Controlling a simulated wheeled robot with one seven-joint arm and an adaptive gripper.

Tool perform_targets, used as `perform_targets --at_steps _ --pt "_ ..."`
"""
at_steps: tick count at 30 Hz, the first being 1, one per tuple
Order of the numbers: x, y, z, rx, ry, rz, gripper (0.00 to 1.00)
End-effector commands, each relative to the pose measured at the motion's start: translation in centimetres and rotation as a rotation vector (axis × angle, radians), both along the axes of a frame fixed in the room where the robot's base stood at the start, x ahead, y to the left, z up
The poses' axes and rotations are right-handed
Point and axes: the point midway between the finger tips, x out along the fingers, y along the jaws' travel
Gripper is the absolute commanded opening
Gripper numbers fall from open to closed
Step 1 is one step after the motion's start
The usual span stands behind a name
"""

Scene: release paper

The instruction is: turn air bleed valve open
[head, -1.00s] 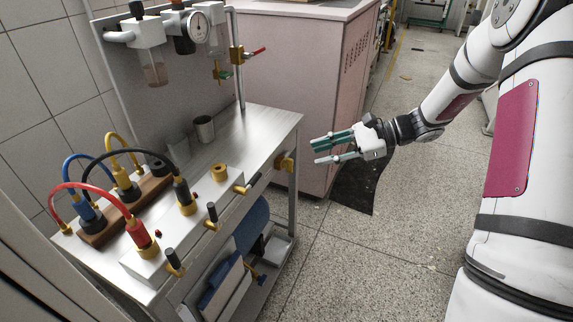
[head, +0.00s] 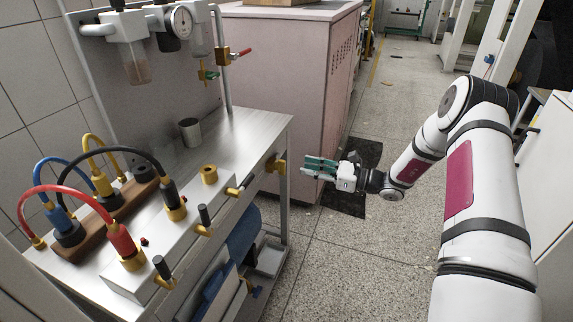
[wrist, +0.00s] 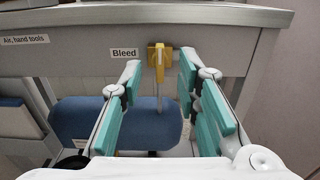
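The bleed valve (wrist: 159,62) is a yellow fitting with a thin grey lever hanging down, on the bench's front rail beside a "Bleed" label (wrist: 124,54) in the wrist view. In the head view the brass-coloured valve (head: 276,164) sits at the bench's right front corner. My gripper (wrist: 160,85) has its green-padded fingers spread on either side of the valve in the picture, with nothing held. In the head view my gripper (head: 305,167) points left towards the valve, close to it. I see no contact with the lever.
The metal bench (head: 235,125) carries coloured hoses, a valve block (head: 185,235) with black-handled valves, and a metal cup (head: 190,132). A pink cabinet (head: 285,90) stands behind. The floor to the right is clear.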

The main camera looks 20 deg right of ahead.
Motion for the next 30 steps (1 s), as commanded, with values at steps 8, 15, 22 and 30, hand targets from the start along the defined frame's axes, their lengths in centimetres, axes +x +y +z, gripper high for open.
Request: perform_targets --at_steps 8,15,22,30 --pt "3.1 4.3 0.0 -0.001 -0.001 0.003 0.3" --pt "4.4 6.1 0.0 -0.001 -0.001 0.001 0.3" --pt "4.6 6.4 0.0 -0.001 0.0 0.001 0.3" --pt "4.6 6.4 0.0 -0.001 0.0 0.001 0.0"
